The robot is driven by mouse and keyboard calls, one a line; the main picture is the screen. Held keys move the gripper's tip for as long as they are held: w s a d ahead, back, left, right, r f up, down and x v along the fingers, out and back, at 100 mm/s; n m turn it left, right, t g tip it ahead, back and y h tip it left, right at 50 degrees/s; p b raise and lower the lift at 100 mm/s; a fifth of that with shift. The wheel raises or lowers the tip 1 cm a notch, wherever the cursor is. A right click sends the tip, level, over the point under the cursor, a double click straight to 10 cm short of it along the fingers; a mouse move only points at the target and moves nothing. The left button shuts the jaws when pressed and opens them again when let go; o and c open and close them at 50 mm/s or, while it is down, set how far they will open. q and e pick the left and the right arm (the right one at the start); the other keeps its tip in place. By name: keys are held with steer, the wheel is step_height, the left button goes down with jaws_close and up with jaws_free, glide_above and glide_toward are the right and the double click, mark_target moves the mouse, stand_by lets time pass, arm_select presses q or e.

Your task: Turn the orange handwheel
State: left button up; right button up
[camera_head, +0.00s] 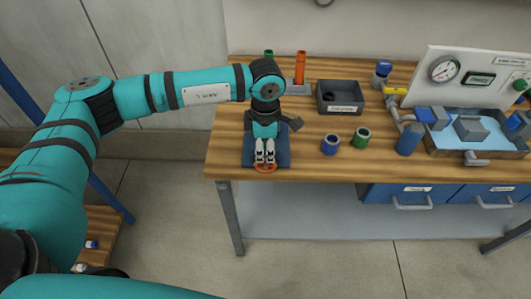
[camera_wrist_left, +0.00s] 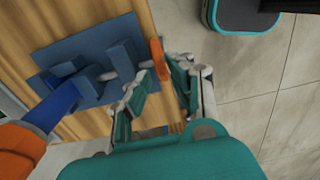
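The orange handwheel (camera_head: 265,169) is at the front edge of the bench, on a blue mount plate (camera_head: 252,158). In the left wrist view the handwheel (camera_wrist_left: 157,58) is seen nearly edge-on, on a stem from a blue block (camera_wrist_left: 122,55). My left gripper (camera_head: 265,158) points down over the plate, right at the wheel. In the left wrist view its fingers (camera_wrist_left: 164,75) are apart, with the wheel's near rim between the tips. I cannot tell whether either finger touches it. Part of the wheel is hidden in the head view. My right gripper is not in view.
Blue (camera_head: 330,145) and green (camera_head: 362,138) cups stand right of the plate. A dark bin (camera_head: 341,97) and an orange cylinder (camera_head: 300,68) stand behind. A gauge panel (camera_head: 470,78) and water tray (camera_head: 452,153) are at right. Floor before the bench is clear.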

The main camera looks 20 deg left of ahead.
arm_select(q)
steer(key=shift+f, duration=1.55)
jaws_close()
